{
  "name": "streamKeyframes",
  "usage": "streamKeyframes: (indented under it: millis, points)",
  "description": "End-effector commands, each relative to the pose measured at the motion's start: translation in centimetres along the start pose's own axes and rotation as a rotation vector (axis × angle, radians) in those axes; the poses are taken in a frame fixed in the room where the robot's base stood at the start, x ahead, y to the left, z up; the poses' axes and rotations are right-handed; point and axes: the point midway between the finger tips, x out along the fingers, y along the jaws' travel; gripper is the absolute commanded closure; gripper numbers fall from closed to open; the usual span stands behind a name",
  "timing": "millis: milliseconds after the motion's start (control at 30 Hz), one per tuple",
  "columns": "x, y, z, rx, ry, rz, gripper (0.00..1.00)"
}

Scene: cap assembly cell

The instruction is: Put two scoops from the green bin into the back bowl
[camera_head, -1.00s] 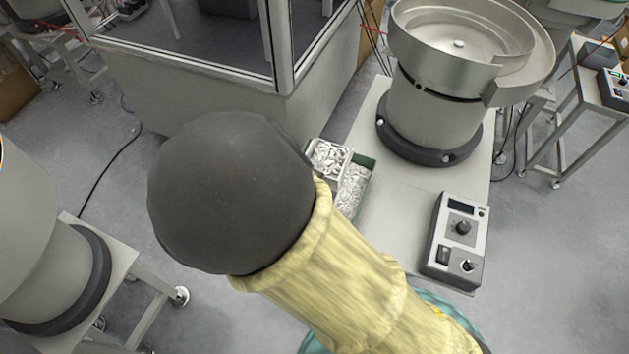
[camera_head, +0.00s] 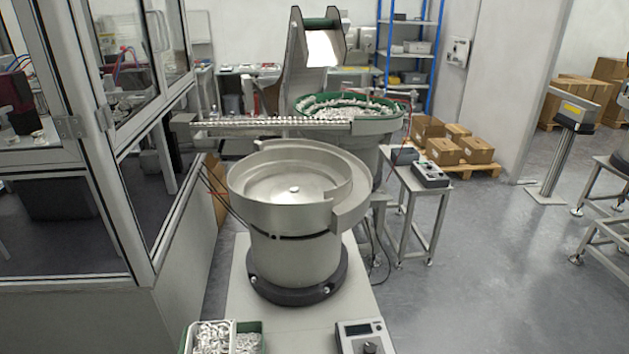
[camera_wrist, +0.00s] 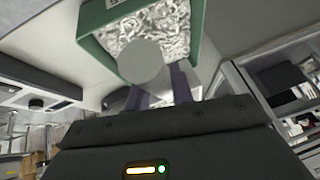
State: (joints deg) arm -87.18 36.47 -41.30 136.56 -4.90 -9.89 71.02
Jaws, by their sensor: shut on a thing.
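The green bin (camera_head: 250,338) is at the bottom edge of the head view, cut off, holding small pale parts. The wrist view shows a green bin (camera_wrist: 196,28) full of pale parts beyond my gripper. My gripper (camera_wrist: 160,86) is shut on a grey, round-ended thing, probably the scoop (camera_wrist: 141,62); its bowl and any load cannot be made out. The back bowl (camera_head: 310,103), green-lined and holding many white parts, stands behind a nearer steel bowl (camera_head: 240,188). The nearer bowl has only a small central knob visible inside. My gripper is not in the head view.
A white bin (camera_head: 194,338) of parts stands against the green bin. A control box (camera_head: 362,338) is at the bottom right of the same table (camera_head: 290,325). A framed glass enclosure (camera_head: 140,200) stands at left. A rail (camera_head: 270,122) crosses behind the nearer bowl.

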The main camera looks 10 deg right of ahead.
Motion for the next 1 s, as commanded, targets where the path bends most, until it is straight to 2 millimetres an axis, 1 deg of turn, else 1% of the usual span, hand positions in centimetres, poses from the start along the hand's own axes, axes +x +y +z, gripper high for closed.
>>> streamKeyframes:
  millis: [33, 167, 267, 467, 567, 700, 867, 1000]
  points:
    - [0.4, 0.6, -0.7, 0.003, 0.000, 0.003, 1.00]
    - [1.7, 2.0, -2.5, -0.009, -0.003, -0.005, 1.00]
    - [2.8, 3.5, -4.0, -0.023, -0.006, -0.013, 1.00]
    - [5.1, 6.9, -6.8, -0.051, -0.013, -0.029, 1.00]
    - [6.1, 8.8, -8.1, -0.067, -0.017, -0.038, 1.00]
    - [7.5, 11.9, -9.7, -0.087, -0.022, -0.051, 1.00]
    - [8.9, 15.7, -11.2, -0.113, -0.027, -0.066, 1.00]
    - [9.8, 19.2, -12.1, -0.133, -0.032, -0.079, 1.00]
